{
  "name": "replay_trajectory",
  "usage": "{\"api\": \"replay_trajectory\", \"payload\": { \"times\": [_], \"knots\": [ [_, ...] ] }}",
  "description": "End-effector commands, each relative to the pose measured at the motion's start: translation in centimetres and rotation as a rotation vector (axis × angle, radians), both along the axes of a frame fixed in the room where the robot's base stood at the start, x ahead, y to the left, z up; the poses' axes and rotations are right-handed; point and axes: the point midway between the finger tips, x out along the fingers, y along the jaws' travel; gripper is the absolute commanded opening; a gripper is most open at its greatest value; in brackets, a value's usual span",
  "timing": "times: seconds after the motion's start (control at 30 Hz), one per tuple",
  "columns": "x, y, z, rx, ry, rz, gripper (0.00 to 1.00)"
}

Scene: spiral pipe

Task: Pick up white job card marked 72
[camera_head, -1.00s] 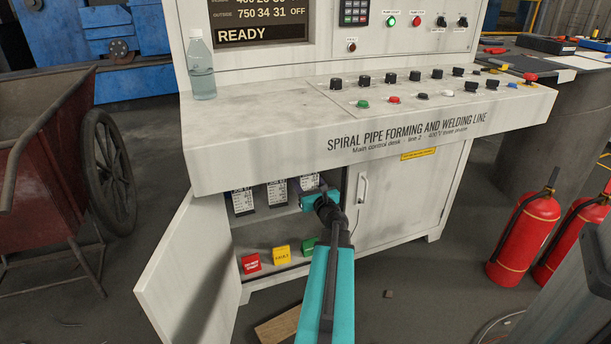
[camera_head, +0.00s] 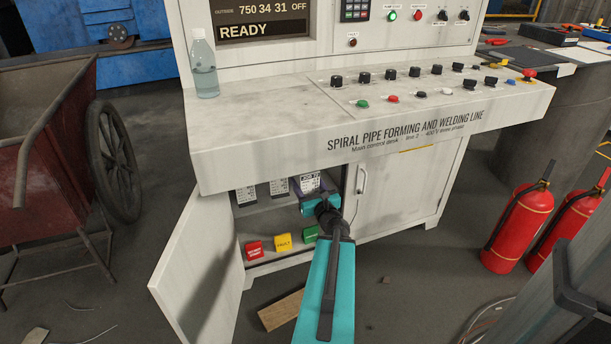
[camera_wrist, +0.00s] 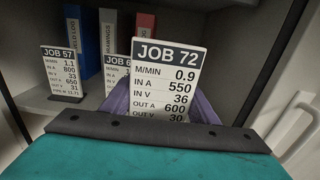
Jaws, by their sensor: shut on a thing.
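The white job card marked 72 (camera_wrist: 165,82) stands tilted in front of my gripper in the wrist view, its printed face towards me. In the head view the card (camera_head: 309,181) shows at my gripper (camera_head: 313,197), under the desk front in the open cabinet. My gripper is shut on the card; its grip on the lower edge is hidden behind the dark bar. Purple parts show behind and beside the card. A white JOB 57 card (camera_wrist: 61,75) stands on the shelf to the left, and another job card (camera_wrist: 117,76) is partly covered by card 72.
Binders (camera_wrist: 108,42) stand behind the cards. The open cabinet door (camera_head: 200,262) is at left, the closed one (camera_head: 398,185) at right. The desk overhang (camera_head: 250,170) is close above. Red (camera_head: 254,248), yellow (camera_head: 283,242) and green (camera_head: 311,234) blocks sit on the lower shelf.

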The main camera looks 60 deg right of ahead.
Motion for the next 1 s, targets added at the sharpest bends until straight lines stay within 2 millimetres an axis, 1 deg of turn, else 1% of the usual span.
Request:
{"api": "replay_trajectory", "payload": {
  "times": [0.03,0.27,0.7,1.0],
  "knots": [
    [-0.1,0.2,0.5,0.001,0.0,0.0,0.31],
    [-0.6,0.9,0.7,0.0,0.0,-0.003,0.31],
    [-1.7,2.7,0.6,0.0,0.0,-0.003,0.31],
    [-2.0,3.1,0.5,-0.001,0.0,-0.004,0.31]
  ]
}}
